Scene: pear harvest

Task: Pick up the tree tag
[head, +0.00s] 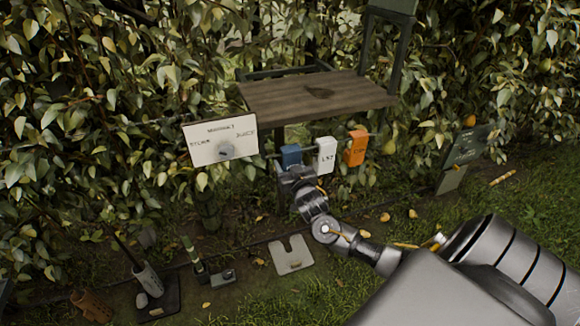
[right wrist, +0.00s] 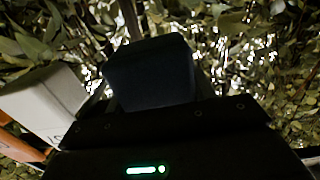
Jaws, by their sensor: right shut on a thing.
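Three tags hang on a rail below a wooden shelf: a blue one (head: 291,155), a white one with dark lettering (head: 327,158) and an orange one (head: 356,149). My right gripper (head: 296,170) is shut on the lower part of the blue tag, which is still at the rail. In the right wrist view the blue tag (right wrist: 150,75) stands dark between the fingers, and the white tag (right wrist: 42,100) is close on the left with the orange tag (right wrist: 18,142) beyond it. My left gripper is not in view.
The wooden shelf (head: 315,97) is just above the tags. A white sign with a knob (head: 220,139) stands to the left. A dark green board (head: 465,147) is at right. A pale notched plate (head: 291,255) lies on the ground. Dense leaves are behind.

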